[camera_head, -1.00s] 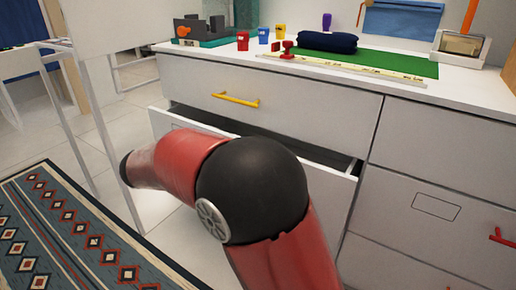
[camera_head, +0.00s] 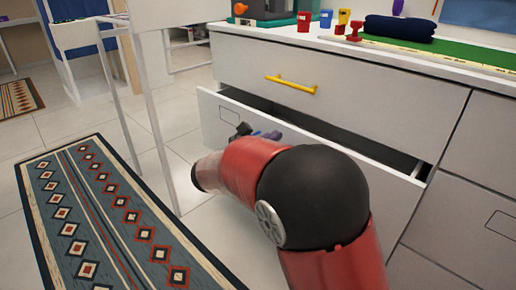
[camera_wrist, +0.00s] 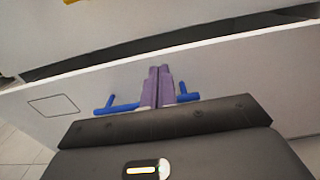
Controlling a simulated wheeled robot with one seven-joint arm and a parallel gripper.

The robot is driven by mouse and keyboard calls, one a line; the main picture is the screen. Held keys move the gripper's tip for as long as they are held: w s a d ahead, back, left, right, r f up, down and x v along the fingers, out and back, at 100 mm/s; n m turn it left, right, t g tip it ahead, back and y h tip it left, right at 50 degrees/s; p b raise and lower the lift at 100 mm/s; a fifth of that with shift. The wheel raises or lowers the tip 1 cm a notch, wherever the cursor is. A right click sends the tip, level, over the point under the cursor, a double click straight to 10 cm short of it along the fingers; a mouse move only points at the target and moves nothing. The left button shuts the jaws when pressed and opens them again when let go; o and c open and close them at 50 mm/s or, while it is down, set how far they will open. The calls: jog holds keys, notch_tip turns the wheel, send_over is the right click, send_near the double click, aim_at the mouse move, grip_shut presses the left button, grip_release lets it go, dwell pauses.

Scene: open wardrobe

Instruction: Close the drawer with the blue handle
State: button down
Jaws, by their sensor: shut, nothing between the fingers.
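The white drawer (camera_head: 218,106) under the yellow-handled one stands open, with a dark gap above its front. Its front also shows in the wrist view (camera_wrist: 225,75). The blue handle (camera_wrist: 115,107) is a horizontal bar on that front, partly covered by my fingers. My gripper (camera_wrist: 158,75) has purple fingers, held together with nothing between them. They overlap the middle of the handle in the wrist view; I cannot tell whether they touch it or the drawer front. In the head view my arm hides much of the drawer and most of my gripper (camera_head: 268,135).
A closed drawer with a yellow handle (camera_head: 291,84) is above. More closed drawers (camera_head: 490,215) are at right. The counter carries small colored cups, a dark folded cloth (camera_head: 400,28) and a green mat. A white-legged stand (camera_head: 140,100) is at left. A patterned rug (camera_head: 110,215) lies on the floor.

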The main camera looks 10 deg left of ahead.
aim_at(287, 130)
jog(key=shift+x, duration=1.45)
jog(key=p+x, duration=0.1)
jog(key=x, duration=0.8)
jog(key=shift+r, duration=0.15)
jog(key=shift+d, duration=0.1)
jog(key=shift+p, duration=0.3)
